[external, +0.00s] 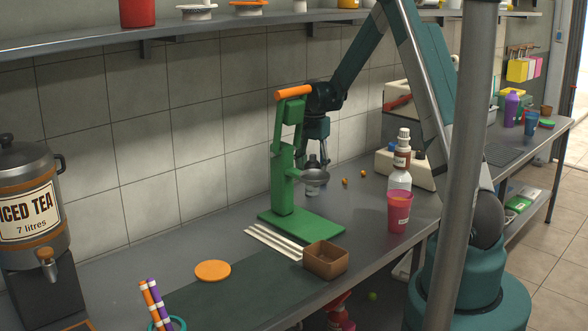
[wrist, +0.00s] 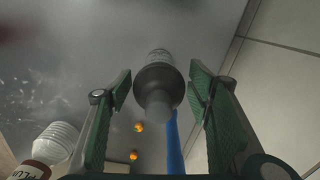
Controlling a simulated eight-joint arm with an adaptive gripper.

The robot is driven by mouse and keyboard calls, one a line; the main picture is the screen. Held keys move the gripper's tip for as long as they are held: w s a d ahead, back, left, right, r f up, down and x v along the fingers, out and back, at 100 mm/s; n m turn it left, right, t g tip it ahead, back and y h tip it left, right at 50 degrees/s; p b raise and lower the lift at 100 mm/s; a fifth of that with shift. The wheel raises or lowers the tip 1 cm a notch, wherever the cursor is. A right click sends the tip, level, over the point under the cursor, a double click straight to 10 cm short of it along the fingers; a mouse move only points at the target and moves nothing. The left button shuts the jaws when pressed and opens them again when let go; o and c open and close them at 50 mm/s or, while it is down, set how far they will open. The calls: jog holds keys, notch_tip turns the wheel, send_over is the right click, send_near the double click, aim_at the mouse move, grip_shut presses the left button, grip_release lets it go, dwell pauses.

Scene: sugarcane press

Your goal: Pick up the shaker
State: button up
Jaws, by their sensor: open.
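A small grey object with a wide dark collar and a paler, clear-looking lower part, which I take for the shaker (external: 313,175), stands on the counter just behind the green press. In the wrist view the shaker (wrist: 156,80) is between my two fingers, with a visible gap on each side. My gripper (external: 316,160) is open, pointing down over it, partly hidden by the press column. In the wrist view my gripper (wrist: 160,86) has its green pads spread and holds nothing.
The green press (external: 284,170) with an orange handle stands close on the left. A white-capped bottle (external: 401,160) and a pink cup (external: 399,212) stand to the right. Small orange balls (external: 345,182) lie nearby. The tiled wall is behind; a brown box (external: 326,261) is in front.

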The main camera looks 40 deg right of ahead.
aim_at(313, 155)
jog(key=shift+f, duration=0.1)
jog(key=shift+f+b, duration=0.3)
jog(key=shift+f, duration=2.2)
jog(key=c, duration=1.2)
jog(key=shift+r+p, duration=0.5)
jog(key=shift+r, duration=4.5)
